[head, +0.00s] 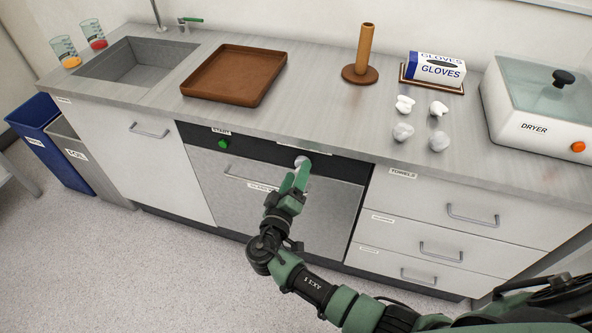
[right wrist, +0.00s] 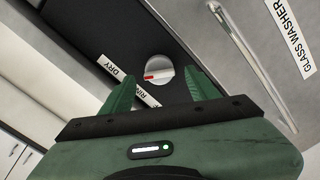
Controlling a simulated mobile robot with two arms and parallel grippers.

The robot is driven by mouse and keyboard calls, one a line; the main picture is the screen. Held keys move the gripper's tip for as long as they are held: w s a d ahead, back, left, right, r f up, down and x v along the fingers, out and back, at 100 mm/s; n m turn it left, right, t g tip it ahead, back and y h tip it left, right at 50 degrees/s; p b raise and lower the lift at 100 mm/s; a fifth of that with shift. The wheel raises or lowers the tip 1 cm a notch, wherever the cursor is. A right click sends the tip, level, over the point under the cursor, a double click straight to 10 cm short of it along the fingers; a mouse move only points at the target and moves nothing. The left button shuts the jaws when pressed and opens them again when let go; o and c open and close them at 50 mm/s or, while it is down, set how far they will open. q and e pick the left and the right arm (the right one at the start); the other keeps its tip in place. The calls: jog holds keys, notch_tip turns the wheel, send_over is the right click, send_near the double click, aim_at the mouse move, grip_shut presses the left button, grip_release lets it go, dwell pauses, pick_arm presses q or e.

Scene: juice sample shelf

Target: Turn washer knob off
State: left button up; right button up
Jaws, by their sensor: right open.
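The washer knob (head: 301,162) is a round pale dial on the dark control strip of the glass washer (head: 240,180), under the counter edge. In the right wrist view the knob (right wrist: 159,70) has a red mark pointing left, towards the DRY label (right wrist: 112,65). Another label, partly hidden by a finger, sits below it. My right gripper (head: 299,176) is open at the strip. In the right wrist view its green fingers (right wrist: 160,90) stand either side of the knob's lower side, apart from it as far as I can tell. My left gripper is not in view.
A green START button (head: 223,143) is on the same strip to the left. The washer's handle (head: 250,180) runs across the front below. Drawers (head: 440,215) stand to the right. The counter holds a brown tray (head: 215,90), a glove box (head: 436,68) and a dryer (head: 540,120).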

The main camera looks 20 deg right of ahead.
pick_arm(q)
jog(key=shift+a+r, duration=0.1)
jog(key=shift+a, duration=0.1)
pick_arm(e)
jog(key=shift+w+d, duration=0.35)
jog(key=shift+w, duration=0.1)
jog(key=shift+c, duration=0.3)
grip_shut()
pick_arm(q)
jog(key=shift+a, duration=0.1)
pick_arm(e)
jog(key=shift+f+n, duration=0.1)
jog(key=shift+n, duration=0.3)
pick_arm(q)
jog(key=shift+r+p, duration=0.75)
jog(key=shift+p, duration=0.05)
pick_arm(e)
jog(key=shift+f+n, duration=0.1)
jog(key=shift+n, duration=6.4)
